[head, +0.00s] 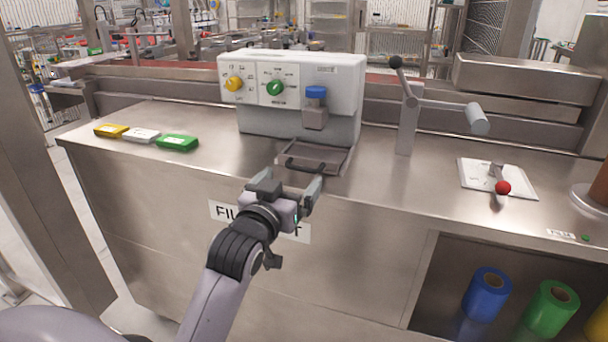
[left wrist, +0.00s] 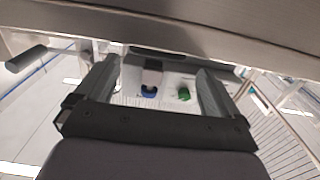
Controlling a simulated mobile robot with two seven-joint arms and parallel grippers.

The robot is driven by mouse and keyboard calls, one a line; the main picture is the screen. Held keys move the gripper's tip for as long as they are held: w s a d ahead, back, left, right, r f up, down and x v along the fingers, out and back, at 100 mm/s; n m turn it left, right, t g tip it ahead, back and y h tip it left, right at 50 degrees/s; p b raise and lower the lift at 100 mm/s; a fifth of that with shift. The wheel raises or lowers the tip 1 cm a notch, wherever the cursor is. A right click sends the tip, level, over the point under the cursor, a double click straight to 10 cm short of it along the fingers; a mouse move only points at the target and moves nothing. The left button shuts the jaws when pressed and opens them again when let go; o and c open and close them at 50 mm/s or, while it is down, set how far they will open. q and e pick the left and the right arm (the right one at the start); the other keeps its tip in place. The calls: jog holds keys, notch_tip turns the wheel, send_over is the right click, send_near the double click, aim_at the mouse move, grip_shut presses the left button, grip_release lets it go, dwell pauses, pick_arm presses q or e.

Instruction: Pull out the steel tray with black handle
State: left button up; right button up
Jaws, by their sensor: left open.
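The steel tray (head: 338,160) is a shallow rectangular pan on the counter, under the nozzle of the white machine. Its black handle (head: 306,166) is a curved bar along its front edge. My left gripper (head: 297,182) is open, just in front of the tray, with one finger on each side of the handle as the head camera sees it. I cannot tell whether the fingers touch anything. In the left wrist view a dark bar, likely the handle (left wrist: 158,51), lies across the top between the open fingers (left wrist: 158,75). My right gripper is not in view.
The white machine (head: 350,90) with yellow and green knobs stands behind the tray. A crank lever (head: 408,125) rises to the right, and a white plate with a red-knobbed lever (head: 503,188) is further right. Yellow, white and green boxes (head: 177,142) lie left.

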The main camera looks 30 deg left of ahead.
aim_at(300, 169)
pick_arm(q)
jog(key=shift+x, duration=2.35)
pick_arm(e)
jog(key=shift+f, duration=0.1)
